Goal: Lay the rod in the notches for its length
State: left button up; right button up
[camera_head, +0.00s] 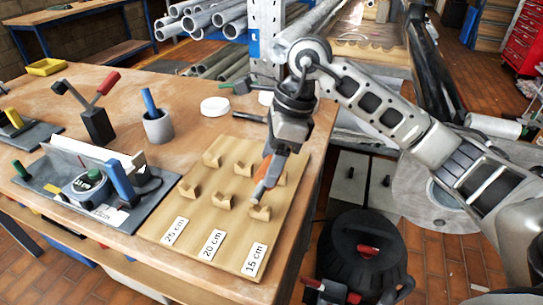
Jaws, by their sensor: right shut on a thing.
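A wooden board (199,249) on the bench has three columns of paired notched blocks, labelled 25 cm, 20 cm and 15 cm. My right gripper (266,178) points down over the 15 cm column, between its far block (280,180) and its near block (260,212). It is shut on a slim piece, apparently the rod, mostly hidden by the fingers. Orange shows at the fingertips, but I cannot tell finger from rod there. I cannot tell whether the rod touches the notches. The 20 cm near block (221,202) and 25 cm near block (188,191) are empty. My left gripper is out of view.
Left of the board is a grey plate with a blue-handled device (121,181). Behind stand a grey cup (158,127), a red-handled clamp (97,122) and a white disc (215,106). The bench's right edge is close beside the board. A black vacuum (355,255) stands below.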

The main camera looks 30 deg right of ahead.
jog(key=shift+f+b, duration=0.55)
jog(key=shift+f, duration=0.3)
pick_arm(q)
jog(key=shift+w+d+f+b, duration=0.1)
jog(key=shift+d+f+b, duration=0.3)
jog(key=shift+b, duration=0.45)
pick_arm(e)
jog(key=shift+f, duration=1.05)
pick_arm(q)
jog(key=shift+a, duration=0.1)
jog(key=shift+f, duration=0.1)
